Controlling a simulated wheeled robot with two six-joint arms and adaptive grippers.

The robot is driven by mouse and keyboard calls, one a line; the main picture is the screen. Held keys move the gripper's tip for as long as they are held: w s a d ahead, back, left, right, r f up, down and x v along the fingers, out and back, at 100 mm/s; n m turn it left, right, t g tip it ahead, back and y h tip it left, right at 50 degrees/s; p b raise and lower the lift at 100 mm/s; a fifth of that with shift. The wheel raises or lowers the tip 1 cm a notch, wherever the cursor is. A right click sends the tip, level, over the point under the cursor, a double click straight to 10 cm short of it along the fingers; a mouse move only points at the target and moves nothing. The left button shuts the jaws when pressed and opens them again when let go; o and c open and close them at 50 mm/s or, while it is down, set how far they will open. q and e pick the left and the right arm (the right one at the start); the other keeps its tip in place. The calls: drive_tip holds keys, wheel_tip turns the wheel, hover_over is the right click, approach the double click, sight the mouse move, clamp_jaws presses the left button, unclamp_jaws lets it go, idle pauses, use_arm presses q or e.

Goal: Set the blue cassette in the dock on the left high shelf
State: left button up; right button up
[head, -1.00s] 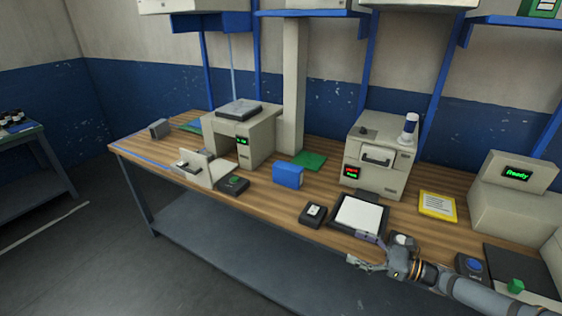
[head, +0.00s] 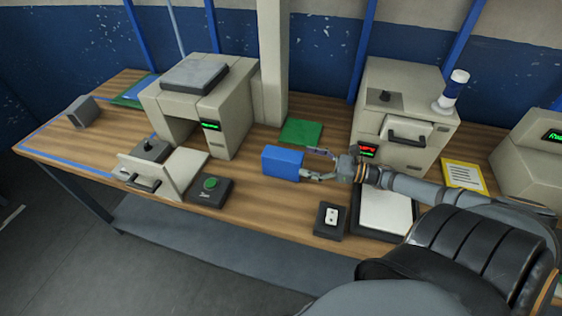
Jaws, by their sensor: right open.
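The blue cassette (head: 281,163) stands on the wooden bench near its middle, in front of a green mat. My right gripper (head: 314,163) is open just to the right of the cassette, its fingers pointing left at the cassette's right end. I cannot tell whether the fingertips touch it. My left gripper is not in view. The left high shelf and its dock are outside the head view now.
A cream machine (head: 207,108) stands left of the cassette, with a black box with a green button (head: 205,190) in front. A cream machine with a handle (head: 400,115) stands behind my right arm. A green mat (head: 300,132) lies behind the cassette. A small black switch box (head: 331,218) sits near the front edge.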

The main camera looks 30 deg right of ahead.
sight(283, 156)
drive_tip(key=w, duration=0.1)
drive_tip(key=a, duration=0.1)
drive_tip(key=w+b, duration=0.1)
drive_tip(key=shift+w+a+f, duration=0.25)
drive_tip(key=shift+w+f, duration=0.1)
drive_tip(key=shift+b+x, duration=0.5)
drive_tip(key=shift+x, duration=0.3)
drive_tip(key=b+x, duration=0.1)
drive_tip(key=x, duration=0.1)
drive_tip(key=b+x, duration=0.1)
drive_tip(key=x, duration=0.1)
drive_tip(key=shift+f, duration=0.2)
drive_tip(key=shift+w+a, duration=0.1)
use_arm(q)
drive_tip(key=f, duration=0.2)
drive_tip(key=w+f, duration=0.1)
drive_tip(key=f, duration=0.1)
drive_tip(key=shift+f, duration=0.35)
use_arm(e)
drive_tip(key=shift+r, duration=0.15)
